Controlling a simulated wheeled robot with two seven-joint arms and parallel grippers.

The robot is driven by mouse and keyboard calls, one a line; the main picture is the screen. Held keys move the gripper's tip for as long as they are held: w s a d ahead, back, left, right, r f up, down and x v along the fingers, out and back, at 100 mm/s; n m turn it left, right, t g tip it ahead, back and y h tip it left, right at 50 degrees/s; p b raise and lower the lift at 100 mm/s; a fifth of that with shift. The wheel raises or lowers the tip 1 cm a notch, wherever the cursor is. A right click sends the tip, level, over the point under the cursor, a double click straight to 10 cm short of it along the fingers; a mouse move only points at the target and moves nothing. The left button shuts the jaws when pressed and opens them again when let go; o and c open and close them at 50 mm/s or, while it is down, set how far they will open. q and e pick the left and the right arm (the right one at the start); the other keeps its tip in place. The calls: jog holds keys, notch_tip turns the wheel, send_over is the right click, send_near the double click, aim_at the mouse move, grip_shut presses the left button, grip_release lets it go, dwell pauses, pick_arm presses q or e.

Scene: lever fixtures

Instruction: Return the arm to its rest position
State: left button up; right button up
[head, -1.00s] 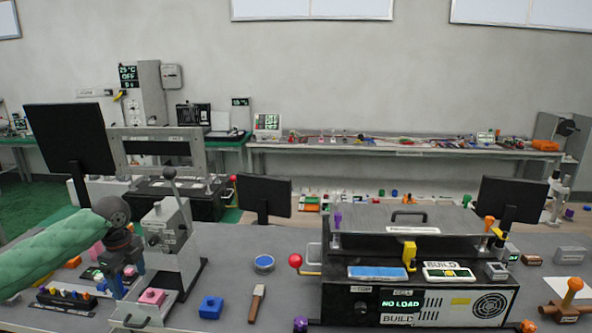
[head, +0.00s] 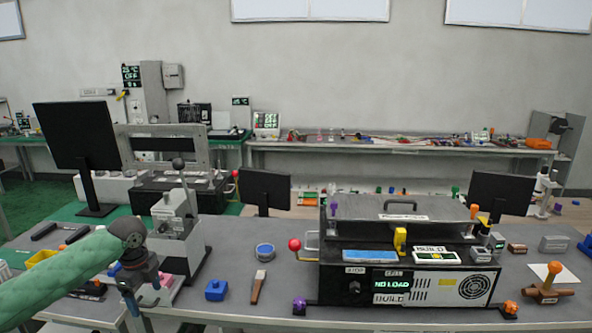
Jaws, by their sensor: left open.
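My left arm, in a green sleeve, comes in from the left. Its gripper (head: 136,298) points down over the front left of the bench. It is open, with no object seen held. The gripper appears apart from that lever. A pink block (head: 166,283) is partly hidden beside the gripper and fixture base. My right gripper is not in view.
A blue block (head: 216,290), a brush-like tool (head: 258,288) and a round blue-topped tin (head: 265,251) lie on the bench. Monitors (head: 76,137) stand behind.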

pick_arm(q)
jog(key=s+d+f+n+t+h, duration=0.1)
jog(key=s+d+f+n, duration=0.2)
jog(key=s+d+f, duration=0.7)
jog(key=s+d+f+n+t+h, duration=0.1)
jog(key=s+d+f+n, duration=0.2)
jog(key=s+d+f, duration=0.65)
jog(key=s+a+f+n+t+y, duration=0.1)
jog(key=s+f+n+y, duration=0.1)
jog(key=s+n, duration=1.3)
jog(key=s+d+f+m, duration=0.1)
jog(key=s+f, duration=0.1)
jog(key=f, duration=1.1)
jog(key=s+d+f+m+g, duration=0.1)
jog(key=s+f, duration=0.2)
jog(key=f, duration=1)
jog(key=s+d+f+m, duration=0.1)
jog(key=s+f, duration=0.1)
jog(key=f, duration=1.1)
jog(key=shift+s+d+f+g+h, duration=0.15)
jog(key=shift+s+d+g+h, duration=0.1)
jog(key=shift+g+h, duration=0.15)
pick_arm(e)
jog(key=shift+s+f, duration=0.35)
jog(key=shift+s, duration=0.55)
